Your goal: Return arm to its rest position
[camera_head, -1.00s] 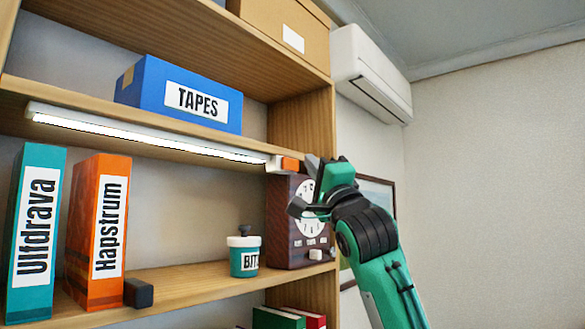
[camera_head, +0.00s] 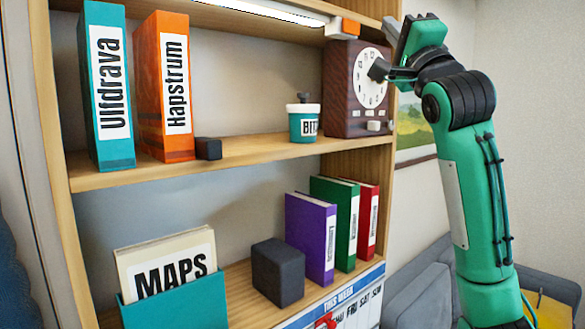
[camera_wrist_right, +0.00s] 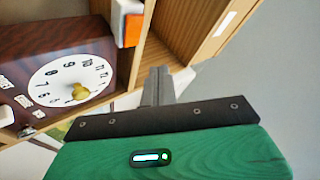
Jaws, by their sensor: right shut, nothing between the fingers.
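My right arm (camera_head: 465,170) reaches up at the right in the head view. Its gripper (camera_head: 391,28) is shut and empty, in front of the upper right of the wooden clock (camera_head: 342,90) and right of the orange switch end (camera_head: 350,27) of the lamp. In the right wrist view the grey fingers (camera_wrist_right: 157,86) are together, with free space around them. The clock (camera_wrist_right: 45,45) is to their left there and the orange switch (camera_wrist_right: 131,28) lies above left, apart from them. My left gripper is not in view.
The bookcase holds a teal binder (camera_head: 105,85), an orange binder (camera_head: 165,85), a teal jar (camera_head: 303,122), a MAPS box (camera_head: 175,305), a dark cube (camera_head: 278,272) and several books. A grey sofa (camera_head: 418,295) stands lower right. The wall side is open.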

